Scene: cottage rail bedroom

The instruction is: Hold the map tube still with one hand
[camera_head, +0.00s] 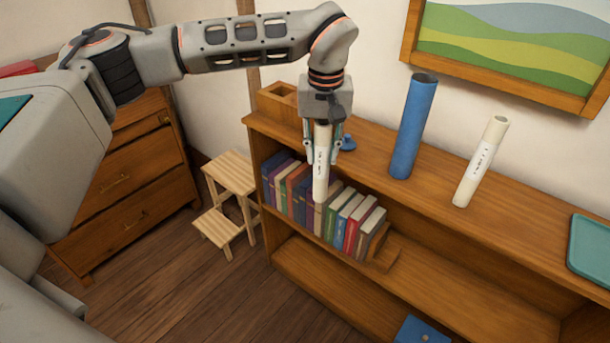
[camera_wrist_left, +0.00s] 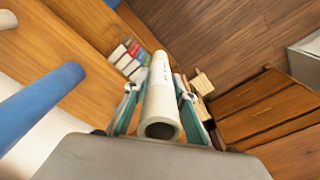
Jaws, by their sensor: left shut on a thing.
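My left gripper (camera_head: 324,152) points down and is shut on a cream tube (camera_head: 321,182) with a dark-lettered label. The tube hangs roughly upright in front of the row of books, its lower end visible and its upper part between the fingers. In the left wrist view the same tube (camera_wrist_left: 161,100) lies between the two teal-padded fingers, with its open hollow end toward the camera. A second cream tube (camera_head: 480,165) with a label and a taller blue tube (camera_head: 412,130) stand on the bookcase top, apart from the gripper. My right gripper is not in view.
The wooden bookcase (camera_head: 450,215) holds several books (camera_head: 350,217) on its upper shelf. A step stool (camera_head: 230,172) and drawers (camera_head: 120,190) stand left.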

